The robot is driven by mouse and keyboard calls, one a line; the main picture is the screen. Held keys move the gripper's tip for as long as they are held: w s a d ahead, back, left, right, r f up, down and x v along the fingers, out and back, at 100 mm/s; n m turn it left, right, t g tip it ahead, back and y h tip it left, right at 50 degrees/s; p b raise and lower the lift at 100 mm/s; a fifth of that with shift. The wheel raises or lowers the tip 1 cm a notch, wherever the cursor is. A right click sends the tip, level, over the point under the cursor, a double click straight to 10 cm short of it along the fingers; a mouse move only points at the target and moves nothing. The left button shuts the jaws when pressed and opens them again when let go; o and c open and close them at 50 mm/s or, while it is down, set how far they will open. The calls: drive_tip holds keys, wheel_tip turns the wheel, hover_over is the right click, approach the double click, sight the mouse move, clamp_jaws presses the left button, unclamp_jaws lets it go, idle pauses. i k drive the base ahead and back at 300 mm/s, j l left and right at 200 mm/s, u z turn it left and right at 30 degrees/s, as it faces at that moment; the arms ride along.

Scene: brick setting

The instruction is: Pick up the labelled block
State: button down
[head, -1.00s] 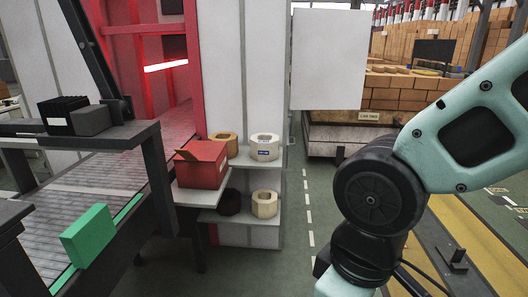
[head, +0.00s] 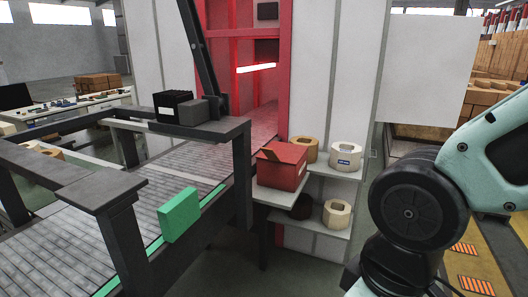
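A cream ring-shaped block (head: 346,157) with a blue-marked label on its front stands on the upper white shelf, right of centre. A tan ring-shaped block (head: 308,146) stands to its left with no label that I can see. On the lower shelf are another cream block (head: 337,214) and a dark brown block (head: 302,206), partly hidden; I see no label on either. My arm shows at the right, but my gripper is out of view.
An open red box (head: 281,168) stands on a small ledge left of the shelves. A roller conveyor (head: 70,248) with a dark frame and a green block (head: 179,214) fills the left. A black ribbed item (head: 172,106) sits on the frame. A white panel (head: 430,70) stands behind my arm.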

sight(345, 156)
drive_tip(key=i+l+u, duration=0.15)
drive_tip(key=l+u, duration=0.2)
drive_tip(key=l, duration=0.2)
drive_tip(key=l+u, duration=0.35)
drive_tip(key=l, duration=0.25)
drive_tip(key=l+u, duration=0.2)
drive_tip(key=l, duration=1.45)
drive_tip(key=l+u, duration=0.2)
drive_tip(key=l, duration=1.45)
drive_tip(key=k+l, duration=0.1)
drive_tip(key=l, duration=1.4)
drive_tip(key=k+j, duration=0.05)
